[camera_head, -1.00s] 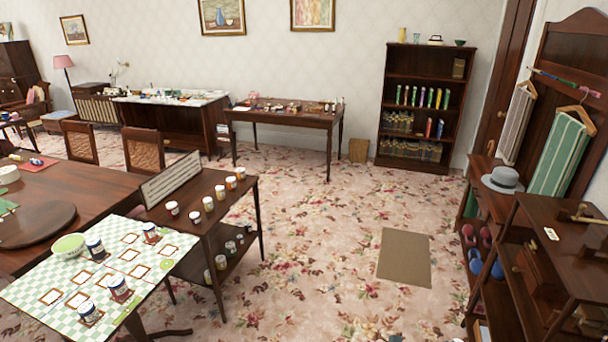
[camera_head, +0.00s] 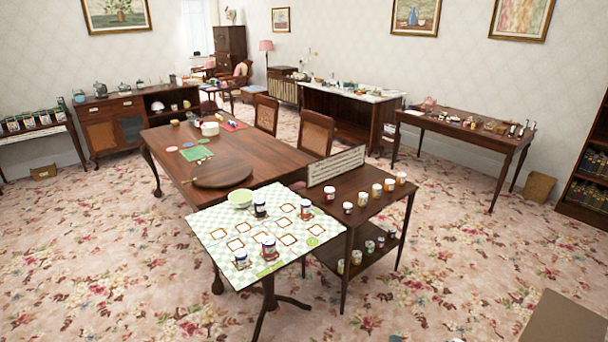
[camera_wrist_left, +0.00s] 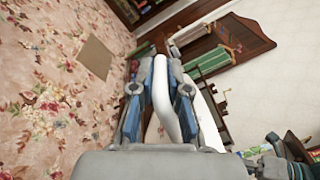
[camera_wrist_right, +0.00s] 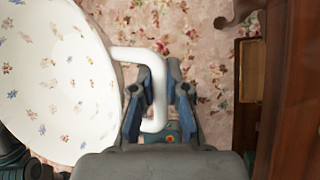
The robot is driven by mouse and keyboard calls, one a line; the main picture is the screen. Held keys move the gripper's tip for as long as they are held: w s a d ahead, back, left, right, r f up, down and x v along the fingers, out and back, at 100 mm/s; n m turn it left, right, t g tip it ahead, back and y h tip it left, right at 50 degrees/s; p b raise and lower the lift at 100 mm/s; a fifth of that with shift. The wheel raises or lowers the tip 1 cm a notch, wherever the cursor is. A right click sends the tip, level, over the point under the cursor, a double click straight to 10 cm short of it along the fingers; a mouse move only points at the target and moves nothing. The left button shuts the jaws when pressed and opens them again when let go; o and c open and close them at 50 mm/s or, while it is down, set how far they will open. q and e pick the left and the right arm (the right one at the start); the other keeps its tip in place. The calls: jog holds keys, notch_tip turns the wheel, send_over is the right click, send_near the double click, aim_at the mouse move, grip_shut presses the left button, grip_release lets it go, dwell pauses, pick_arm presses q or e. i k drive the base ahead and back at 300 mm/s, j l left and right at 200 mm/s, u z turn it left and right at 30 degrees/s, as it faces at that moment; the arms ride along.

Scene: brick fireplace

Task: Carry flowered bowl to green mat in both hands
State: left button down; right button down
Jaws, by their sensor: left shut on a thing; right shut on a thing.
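The flowered bowl (camera_wrist_right: 55,70) is white with small scattered flowers and fills the left side of the right wrist view. My right gripper (camera_wrist_right: 158,92) is shut on its white loop handle (camera_wrist_right: 140,56). In the left wrist view my left gripper (camera_wrist_left: 161,75) is shut on a white curved piece (camera_wrist_left: 163,98), which looks like the bowl's other handle. A green mat (camera_head: 195,153) lies on the long dining table (camera_head: 158,142), left of a dark round board.
A small table with a green checkered top (camera_head: 215,245) holding jars and a green bowl (camera_head: 240,198) stands in front of the dining table's near end. A dark shelf unit (camera_head: 365,215) with jars adjoins it. Carpet is clear at front left. A tan mat (camera_head: 565,320) lies at lower right.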

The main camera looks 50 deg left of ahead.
aim_at(196, 153)
jog(key=u, duration=2.2)
jog(key=i+j+u, duration=0.1)
jog(key=u, duration=0.85)
jog(key=i+u, duration=0.2)
jog(key=i, duration=0.8)
jog(key=i+z, duration=0.1)
jog(key=i, duration=0.9)
jog(key=i+z, duration=0.15)
jog(key=i, duration=1.85)
jog(key=i+j+z, duration=0.1)
jog(key=i, duration=0.9)
